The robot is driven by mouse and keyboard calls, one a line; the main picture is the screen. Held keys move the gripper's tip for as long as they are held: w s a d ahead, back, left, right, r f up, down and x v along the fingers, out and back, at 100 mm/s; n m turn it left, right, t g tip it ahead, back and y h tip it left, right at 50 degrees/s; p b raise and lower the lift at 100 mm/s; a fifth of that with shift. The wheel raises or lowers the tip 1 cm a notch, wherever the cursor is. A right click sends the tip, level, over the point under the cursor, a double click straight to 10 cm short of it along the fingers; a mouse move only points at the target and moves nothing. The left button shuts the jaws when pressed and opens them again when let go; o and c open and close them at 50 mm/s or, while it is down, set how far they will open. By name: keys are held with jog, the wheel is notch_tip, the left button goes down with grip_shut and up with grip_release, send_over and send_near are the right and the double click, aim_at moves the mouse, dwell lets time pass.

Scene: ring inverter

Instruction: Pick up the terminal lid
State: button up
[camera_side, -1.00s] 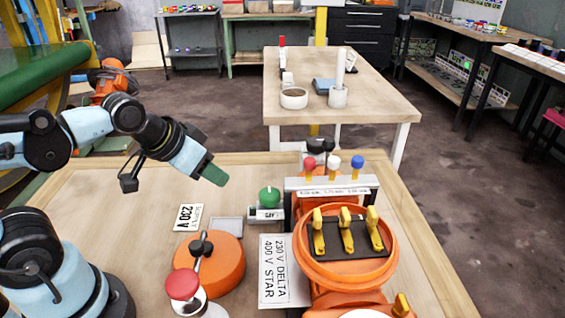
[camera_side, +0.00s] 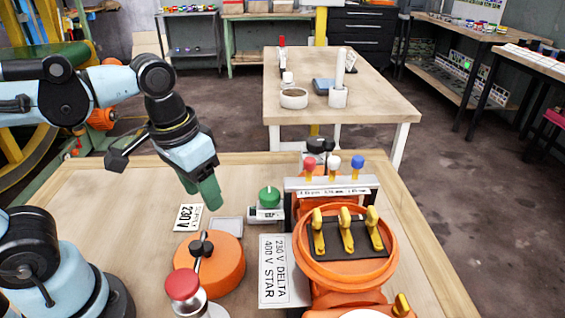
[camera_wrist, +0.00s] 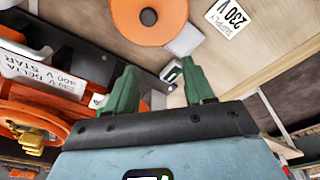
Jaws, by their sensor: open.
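The terminal lid, a round orange disc (camera_side: 208,268) with a black knob (camera_side: 201,246), lies on the bench at the front middle in the side view. It also shows in the wrist view (camera_wrist: 160,28) at the top, seen from above, with the black knob at its centre. My gripper (camera_side: 204,196) has green fingers pointing down, above and behind the lid in the side view. In the wrist view the two green fingers (camera_wrist: 160,92) are apart with nothing held between them. The lid is clear of the fingers.
The orange motor housing (camera_side: 345,280) with yellow links stands right of the lid. A red-topped post (camera_side: 183,287) stands close in front of it. A green button box (camera_side: 268,203), a grey plate (camera_side: 227,226) and a 230 V card (camera_side: 188,217) lie behind.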

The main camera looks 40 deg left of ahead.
jog(key=s+d+r+g, duration=0.1)
jog(key=s+g, duration=0.1)
send_near(208, 257)
jog(key=shift+w+a+f, duration=0.1)
jog(key=shift+a+f, duration=0.05)
jog(key=shift+f, duration=3.25)
jog(key=shift+c, duration=0.5)
grip_shut()
